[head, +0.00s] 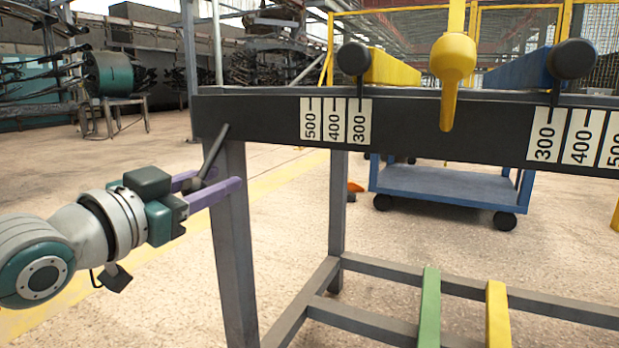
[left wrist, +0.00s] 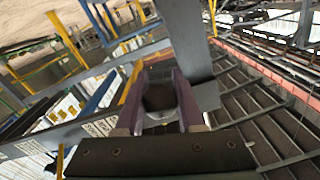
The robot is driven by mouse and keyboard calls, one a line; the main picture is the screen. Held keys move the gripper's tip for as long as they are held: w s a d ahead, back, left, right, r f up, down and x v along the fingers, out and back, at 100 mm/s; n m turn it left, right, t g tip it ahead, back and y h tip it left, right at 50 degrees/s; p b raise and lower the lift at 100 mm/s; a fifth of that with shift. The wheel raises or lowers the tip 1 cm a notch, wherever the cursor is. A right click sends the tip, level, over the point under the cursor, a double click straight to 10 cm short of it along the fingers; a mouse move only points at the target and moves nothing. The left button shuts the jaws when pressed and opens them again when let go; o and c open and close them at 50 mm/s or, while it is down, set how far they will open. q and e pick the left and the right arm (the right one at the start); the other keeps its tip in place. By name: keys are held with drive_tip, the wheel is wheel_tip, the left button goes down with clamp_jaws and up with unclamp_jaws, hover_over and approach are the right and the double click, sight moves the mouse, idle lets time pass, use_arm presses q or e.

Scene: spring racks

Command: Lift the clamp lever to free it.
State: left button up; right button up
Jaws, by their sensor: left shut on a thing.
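The clamp lever (head: 213,152) is a dark grey rod at the left end of the dark rail (head: 260,112). It slants down and to the left from the rail's front, beside the left leg. My left gripper (head: 212,181) comes in from the left with its purple fingers on either side of the lever's lower end and is shut on it. In the left wrist view, a dark rounded lever end (left wrist: 160,97) sits between the two purple fingers. My right gripper is not in view.
The rail carries white scale plates (head: 336,121) and a yellow pointer (head: 453,65) between two black round knobs. A grey frame leg (head: 233,240) stands close to my left gripper. A blue cart (head: 445,188) is behind. Floor at lower left is open.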

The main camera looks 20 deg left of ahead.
use_arm(q)
clamp_jaws()
idle(0.8)
